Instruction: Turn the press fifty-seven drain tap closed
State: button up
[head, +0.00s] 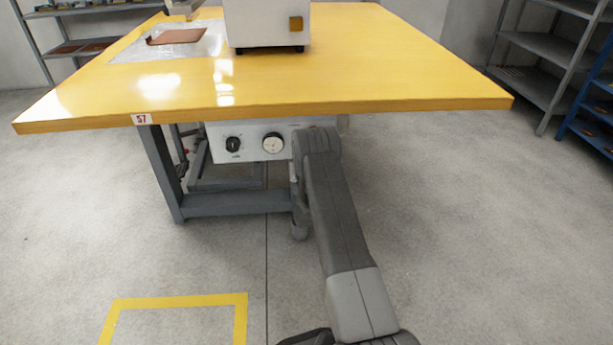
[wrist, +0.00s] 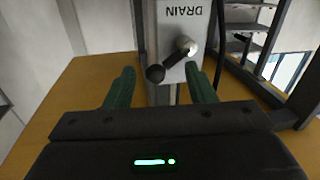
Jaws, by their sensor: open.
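The drain tap shows in the wrist view as a dark lever with a round black knob (wrist: 155,73) and a pale metal pivot (wrist: 186,46). It sits on a light panel marked DRAIN (wrist: 180,12), which appears upside down. The lever slants from the pivot down-left to the knob. My gripper (wrist: 160,69) is open, with one green finger left of the knob and the other right of the lever. I cannot tell whether either finger touches it. In the head view, my arm hides the tap and gripper under the yellow table (head: 370,85), tagged 57 (head: 141,119).
A white box with a black dial (head: 233,144) and a round gauge (head: 273,143) hangs under the tabletop. A grey table leg and crossbar (head: 235,204) stand left of my arm. Shelves (head: 545,50) stand at the right. The floor around is mostly clear.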

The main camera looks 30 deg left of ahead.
jog(key=c, duration=1)
jog(key=shift+s+a+r+n, duration=0.1)
jog(key=shift+s+n, duration=0.05)
jog(key=shift+n, duration=0.55)
jog(key=o, duration=1)
jog(key=shift+c, duration=0.2)
jog(key=shift+o, duration=0.2)
jog(key=p+v, duration=0.4)
jog(key=v, duration=0.9)
jog(key=shift+s+d+r, duration=0.2)
jog(key=shift+s+d, duration=0.05)
jog(key=shift+s, duration=0.05)
